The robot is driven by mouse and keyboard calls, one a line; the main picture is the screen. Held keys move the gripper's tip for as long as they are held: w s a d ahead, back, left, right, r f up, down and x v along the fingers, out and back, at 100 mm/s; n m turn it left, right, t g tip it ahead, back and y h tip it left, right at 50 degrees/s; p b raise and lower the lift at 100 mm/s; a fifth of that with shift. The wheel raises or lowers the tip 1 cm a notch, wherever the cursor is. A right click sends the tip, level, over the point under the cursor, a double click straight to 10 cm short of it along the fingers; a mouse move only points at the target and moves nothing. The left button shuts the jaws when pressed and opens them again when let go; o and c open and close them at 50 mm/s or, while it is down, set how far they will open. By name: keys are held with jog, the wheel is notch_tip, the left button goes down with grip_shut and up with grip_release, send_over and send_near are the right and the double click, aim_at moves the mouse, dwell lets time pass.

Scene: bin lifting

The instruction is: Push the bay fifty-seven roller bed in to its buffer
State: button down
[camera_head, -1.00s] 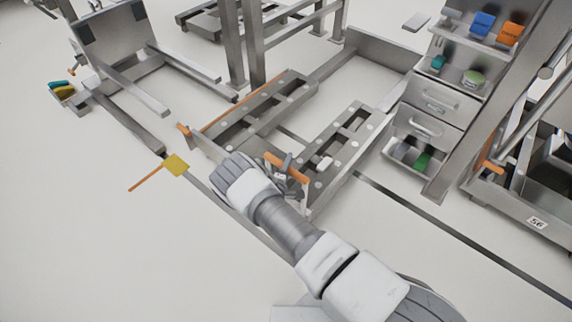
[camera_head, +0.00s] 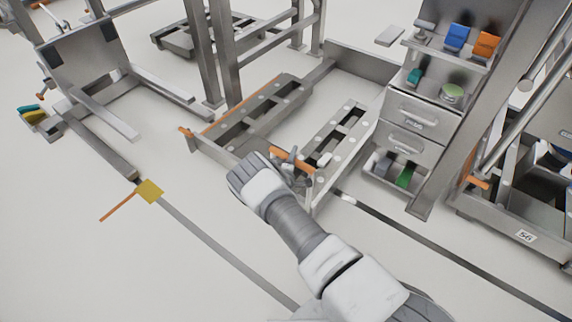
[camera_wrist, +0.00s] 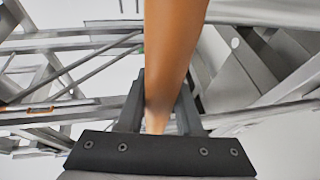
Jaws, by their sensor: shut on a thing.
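The roller bed (camera_head: 222,145) is a low grey frame with two slotted, studded rails, lying on the floor in the middle of the head view. An orange handle (camera_head: 291,160) stands at its near right end, and an orange-tipped end piece at its near left corner. My gripper (camera_head: 290,172) is at the right handle; its fingers are partly hidden by my wrist. In the wrist view the orange handle (camera_wrist: 172,60) runs between the dark fingers, which are shut on it.
A drawer cabinet (camera_head: 414,112) with shelves of small items stands close on the right. Bin frame 56 (camera_head: 524,236) is at the far right. Steel posts (camera_head: 222,60) rise behind the left rail.

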jog(key=shift+w+d+b, duration=0.2)
jog(key=shift+w+d, duration=0.35)
jog(key=shift+w, duration=0.2)
jog(key=shift+w+d+b, duration=0.15)
jog(key=shift+w+d, duration=0.4)
jog(key=shift+w, duration=0.2)
jog(key=c, duration=0.6)
grip_release()
jog(key=p+v, duration=0.6)
jog(key=v, duration=1.1)
jog(key=shift+s+r, duration=0.1)
jog(key=shift+s, duration=0.15)
